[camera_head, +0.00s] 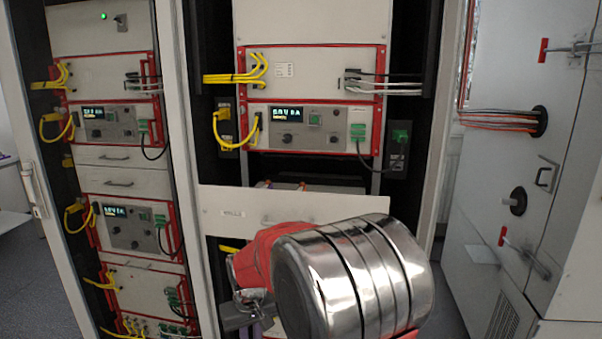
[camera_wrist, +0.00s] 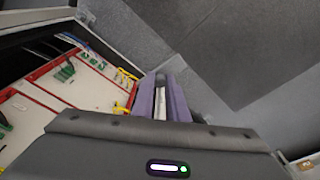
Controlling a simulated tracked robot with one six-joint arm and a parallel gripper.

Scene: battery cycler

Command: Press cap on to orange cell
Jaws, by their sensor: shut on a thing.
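My gripper shows in the wrist view (camera_wrist: 160,88), its two purple fingers pointing away from the camera. They are shut on a narrow pale thing (camera_wrist: 160,103); too little of it shows to tell whether it is the cap. In the head view my silver and red arm hides most of the gripper; only a bit of purple shows at the bottom. An open drawer with a white front panel (camera_head: 225,205) stands behind my arm. Small orange and purple tips (camera_head: 302,186) show just above its edge, too small to identify. No orange cell can be made out clearly.
A middle rack holds a cycler unit (camera_head: 310,128) with a lit display and yellow and green plugs. A left rack (camera_head: 118,125) holds more units. A grey cabinet (camera_head: 520,180) with red handles stands at the right. Bare grey floor (camera_wrist: 220,50) shows in the wrist view.

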